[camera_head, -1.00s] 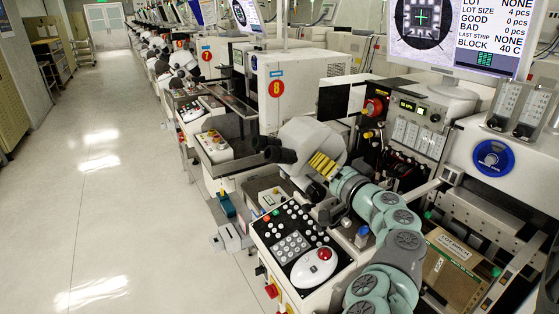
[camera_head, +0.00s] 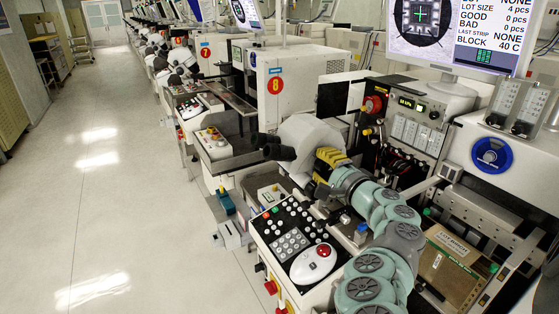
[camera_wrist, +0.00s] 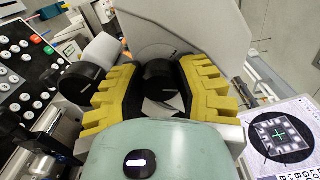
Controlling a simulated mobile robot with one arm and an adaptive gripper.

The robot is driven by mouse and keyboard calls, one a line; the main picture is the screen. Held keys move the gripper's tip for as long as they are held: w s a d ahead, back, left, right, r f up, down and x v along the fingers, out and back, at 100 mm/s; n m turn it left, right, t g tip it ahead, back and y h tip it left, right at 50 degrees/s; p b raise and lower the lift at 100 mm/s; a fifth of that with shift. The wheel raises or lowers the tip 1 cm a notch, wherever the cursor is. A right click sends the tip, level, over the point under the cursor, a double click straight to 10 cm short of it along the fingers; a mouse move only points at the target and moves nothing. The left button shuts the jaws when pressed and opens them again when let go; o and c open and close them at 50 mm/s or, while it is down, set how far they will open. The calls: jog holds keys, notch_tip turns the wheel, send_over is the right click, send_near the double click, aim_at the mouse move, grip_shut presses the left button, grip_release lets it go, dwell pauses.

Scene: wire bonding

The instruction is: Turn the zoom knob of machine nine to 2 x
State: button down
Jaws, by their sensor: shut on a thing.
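The nearest machine, beyond the one signed 8, carries a white microscope head (camera_head: 309,135) with black eyepieces (camera_head: 277,149); no number nine shows on it. My gripper (camera_head: 323,172) is at the near side of this head, its yellow fingers against it. In the wrist view the two yellow fingers of my gripper (camera_wrist: 162,90) stand on either side of a black round knob (camera_wrist: 158,83) with a small pale mark. They are shut on it. Its scale cannot be read. A second black cylinder (camera_wrist: 84,84) on a white barrel lies just left of the fingers.
A black button panel (camera_head: 292,243) with a white trackball unit (camera_head: 314,263) lies below my arm. A monitor (camera_head: 455,30) stands behind at the right. A brown box (camera_head: 450,268) sits right of my arm. The aisle floor (camera_head: 95,200) is clear at the left.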

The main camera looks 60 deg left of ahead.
jog(key=shift+w+m, duration=0.1)
jog(key=shift+m, duration=0.5)
jog(key=c, duration=0.6)
grip_release()
jog(key=shift+d, duration=0.15)
jog(key=shift+s+d, duration=0.2)
jog(key=shift+d, duration=1.75)
jog(key=shift+s+d, duration=0.15)
jog(key=shift+d, duration=1.8)
jog(key=shift+s+d, duration=0.2)
jog(key=shift+d, duration=1.75)
